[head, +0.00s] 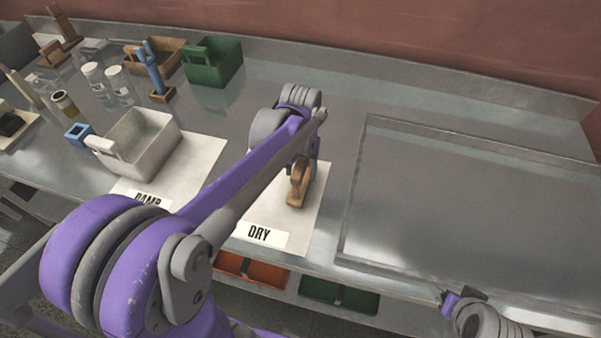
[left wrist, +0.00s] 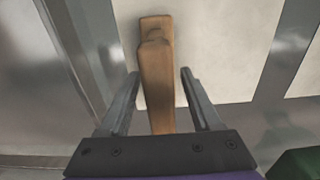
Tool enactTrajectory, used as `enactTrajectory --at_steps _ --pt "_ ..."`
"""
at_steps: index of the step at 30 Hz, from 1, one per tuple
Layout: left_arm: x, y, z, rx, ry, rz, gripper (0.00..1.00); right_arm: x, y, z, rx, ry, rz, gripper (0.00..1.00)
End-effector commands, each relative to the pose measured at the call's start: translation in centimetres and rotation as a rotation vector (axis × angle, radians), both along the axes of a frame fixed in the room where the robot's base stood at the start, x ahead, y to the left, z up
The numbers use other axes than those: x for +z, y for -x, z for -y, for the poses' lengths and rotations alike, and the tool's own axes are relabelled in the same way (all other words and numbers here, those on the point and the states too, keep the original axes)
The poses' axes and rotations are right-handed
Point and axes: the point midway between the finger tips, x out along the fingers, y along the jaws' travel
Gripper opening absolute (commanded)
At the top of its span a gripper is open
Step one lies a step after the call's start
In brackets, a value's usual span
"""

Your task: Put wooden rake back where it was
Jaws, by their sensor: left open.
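A brown wooden tool (head: 297,190), which I take for the wooden rake, is on the white sheet labelled DRY (head: 262,218). My left gripper (head: 301,167) reaches down over it. In the left wrist view the wooden tool (left wrist: 157,85) lies lengthwise between the two fingers of the left gripper (left wrist: 159,74). The fingers are open, with a gap on each side of the wood. In the head view my arm hides part of the tool and sheet. My right gripper (head: 462,302) is at the lower right, over the counter's front edge; its jaws are unclear.
A pale bin (head: 150,135) stands on the DAMP sheet (head: 195,165). Behind are a green bin (head: 225,62), a wooden bin (head: 165,48), a blue-handled tool (head: 150,70) and jars (head: 118,85). A large metal tray (head: 470,210) to the right is empty. Orange and green bins sit below.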

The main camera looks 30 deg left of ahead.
Motion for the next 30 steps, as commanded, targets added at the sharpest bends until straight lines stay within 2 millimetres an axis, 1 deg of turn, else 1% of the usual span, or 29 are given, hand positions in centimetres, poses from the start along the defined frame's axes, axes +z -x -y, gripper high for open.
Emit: enactTrajectory --at_steps 1,6,9,13,18,30 --pt "1.2 0.0 0.0 0.0 0.0 0.001 0.65 0.2 -0.1 0.0 0.0 0.0 0.002 0.76" --pt "5.0 0.1 0.0 0.0 0.0 0.001 0.65 0.6 -0.3 0.0 0.0 0.0 0.006 0.76" --pt "7.0 0.0 0.0 0.0 0.0 0.001 0.65 0.7 -0.4 0.0 0.0 0.0 0.007 0.76" --pt "9.0 0.1 0.0 0.0 0.0 0.0 0.65 0.8 -0.5 0.0 0.0 0.0 0.009 0.76" --pt "10.2 0.1 0.0 0.0 0.0 0.0 0.65 0.9 -0.5 0.0 0.0 0.0 0.009 0.76" --pt "10.3 0.1 0.0 0.0 0.0 0.0 0.65 0.9 -0.5 0.0 0.0 0.0 0.009 0.76"
